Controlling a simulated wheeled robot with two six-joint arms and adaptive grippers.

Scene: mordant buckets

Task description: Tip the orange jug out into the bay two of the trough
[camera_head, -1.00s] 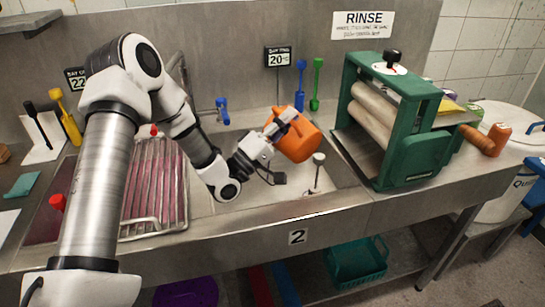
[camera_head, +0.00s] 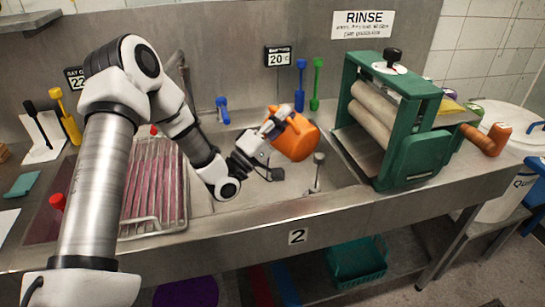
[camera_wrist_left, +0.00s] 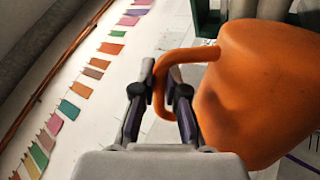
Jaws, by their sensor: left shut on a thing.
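The orange jug (camera_head: 297,139) hangs tilted over bay two of the trough (camera_head: 330,183), the right-hand basin above the "2" label (camera_head: 297,236). My left gripper (camera_head: 272,126) is shut on the jug's handle. In the left wrist view the orange jug (camera_wrist_left: 265,90) fills the right side, and its handle (camera_wrist_left: 165,75) passes between the fingers of my left gripper (camera_wrist_left: 162,95). The jug's mouth and contents are hidden, and I see no stream of liquid. My right gripper is out of view.
A green roller mangle (camera_head: 408,130) stands right of the basin. A grey upright plug or standpipe (camera_head: 318,172) stands in the basin below the jug. A wire rack (camera_head: 153,190) covers the left bay. A blue tap (camera_head: 222,108) is at the back.

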